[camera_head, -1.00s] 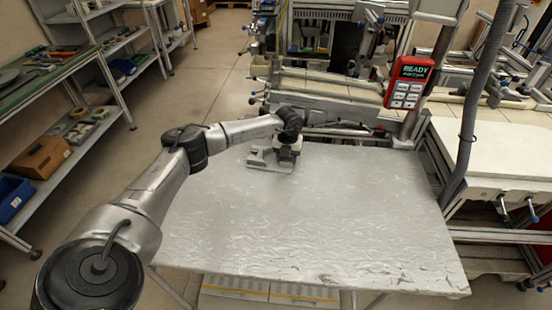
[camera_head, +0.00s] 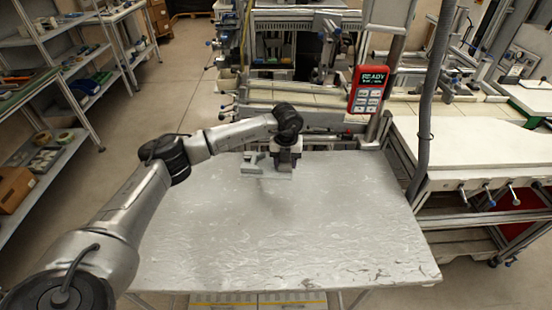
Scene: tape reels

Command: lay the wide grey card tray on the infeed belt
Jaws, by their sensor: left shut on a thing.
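The grey card tray (camera_head: 252,166) is at the far edge of the silvery table, near the middle. My left gripper (camera_head: 285,164) points down over its right part and is shut on it. The gripper and wrist hide part of the tray. I cannot tell whether the tray touches the tabletop or hangs just above it. Pale belt-like surfaces (camera_head: 285,96) run behind the table, but I cannot tell for sure which one is the infeed belt. My right gripper is out of view.
The silvery tabletop (camera_head: 300,225) is otherwise bare. A red keypad box reading READY (camera_head: 369,89) hangs on a post behind its right corner. A grey hose (camera_head: 432,95) and a white-topped bench (camera_head: 465,143) stand to the right. Shelves (camera_head: 60,75) line the left.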

